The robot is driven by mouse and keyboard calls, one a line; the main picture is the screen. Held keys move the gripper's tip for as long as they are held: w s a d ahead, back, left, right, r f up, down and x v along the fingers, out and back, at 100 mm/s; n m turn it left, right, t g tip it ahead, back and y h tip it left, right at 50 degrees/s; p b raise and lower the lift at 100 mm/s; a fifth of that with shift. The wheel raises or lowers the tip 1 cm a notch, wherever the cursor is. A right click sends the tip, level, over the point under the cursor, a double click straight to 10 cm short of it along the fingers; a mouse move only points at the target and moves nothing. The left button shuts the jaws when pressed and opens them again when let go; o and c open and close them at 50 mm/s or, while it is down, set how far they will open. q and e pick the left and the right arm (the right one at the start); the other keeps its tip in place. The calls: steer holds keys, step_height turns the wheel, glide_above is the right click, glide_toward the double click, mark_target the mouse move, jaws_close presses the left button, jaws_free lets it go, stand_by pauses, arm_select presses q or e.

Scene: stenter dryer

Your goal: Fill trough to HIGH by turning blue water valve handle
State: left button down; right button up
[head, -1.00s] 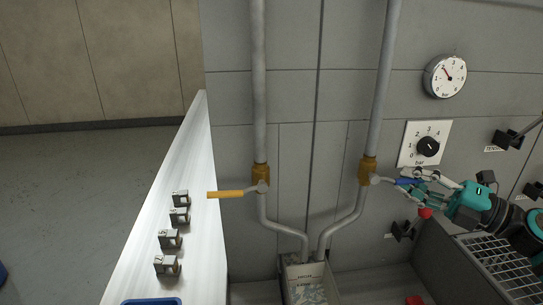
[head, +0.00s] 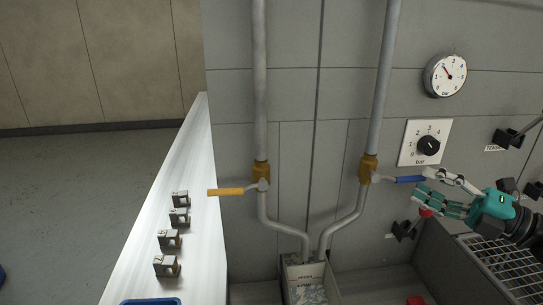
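The blue valve handle (head: 410,179) points right, about level, from the brass valve body (head: 368,169) on the right pipe. My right gripper (head: 435,188) is just right of the handle's free end, with its fingers spread apart and nothing between them. The trough (head: 306,271) stands at the bottom centre under the joined pipe ends. Its inside shows a pale mottled surface; the level and marks are too small to read. My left gripper is not in view.
An orange handle (head: 226,192) points left from the left pipe's valve. A pressure gauge (head: 445,76) and a dial knob (head: 428,146) are on the wall above my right gripper. A white ledge (head: 150,240) with several metal blocks is at left. A wire grid (head: 508,268) is at lower right.

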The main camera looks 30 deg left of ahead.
steer(key=b+v, duration=0.4)
steer(key=v, duration=1)
steer(key=shift+d+f, duration=0.1)
steer(key=shift+d, duration=0.05)
steer(key=v, duration=1.1)
steer(key=shift+d+f, duration=0.15)
steer(key=shift+d, duration=0.3)
steer(key=shift+w, duration=0.1)
